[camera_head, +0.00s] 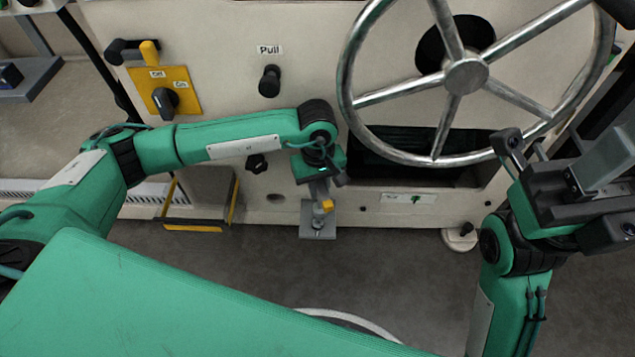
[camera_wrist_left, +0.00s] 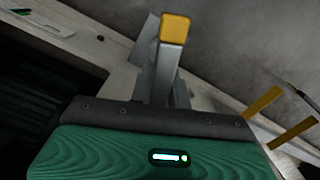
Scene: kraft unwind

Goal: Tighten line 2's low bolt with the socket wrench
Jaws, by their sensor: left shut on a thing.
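My left gripper (camera_head: 320,187) points down at the low front of the machine, shut on the socket wrench (camera_head: 327,205). The wrench shows a yellow end and grey metal below the fingers. In the left wrist view, a grey bar with a yellow end cap (camera_wrist_left: 174,28) sticks out beyond the gripper. The wrench's lower end stands over a grey plate (camera_head: 306,231) low on the machine. The low bolt is hidden or too small to make out there, so I cannot tell whether the socket sits on it. My right gripper (camera_head: 575,190) is raised at the right, its fingertips unclear.
A large metal handwheel (camera_head: 466,76) stands out from the panel between my arms. A yellow switch plate (camera_head: 183,88), a black knob marked Pull (camera_head: 270,80) and a yellow-edged grey box (camera_head: 203,195) are at the left. Dark floor lies below the machine.

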